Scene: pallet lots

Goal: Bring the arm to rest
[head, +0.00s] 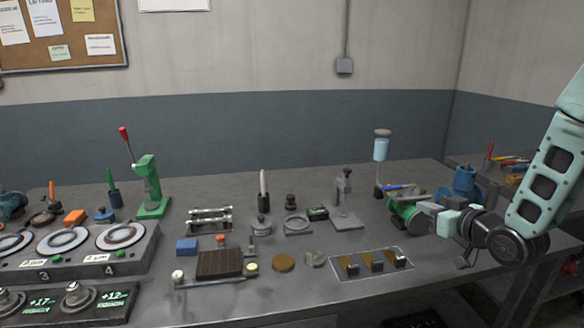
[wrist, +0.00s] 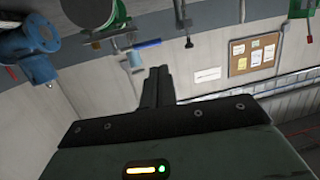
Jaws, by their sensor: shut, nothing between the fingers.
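My arm comes in from the right in the head view, bent at a dark elbow-like joint above the right end of the bench. My gripper (head: 430,209) points left there, in front of a green rounded thing, and its fingers are small and hard to make out. In the wrist view my gripper (wrist: 158,72) shows its two dark fingers side by side, closed together with nothing between them. I cannot tell from these views whether it touches anything.
The grey bench (head: 300,240) carries a green press (head: 150,190), a grey stand (head: 344,205), a tray with three slots (head: 362,264) and a dial block (head: 85,262). A blue vise-like thing (head: 466,182) stands close behind my gripper. The air above the bench's middle is clear.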

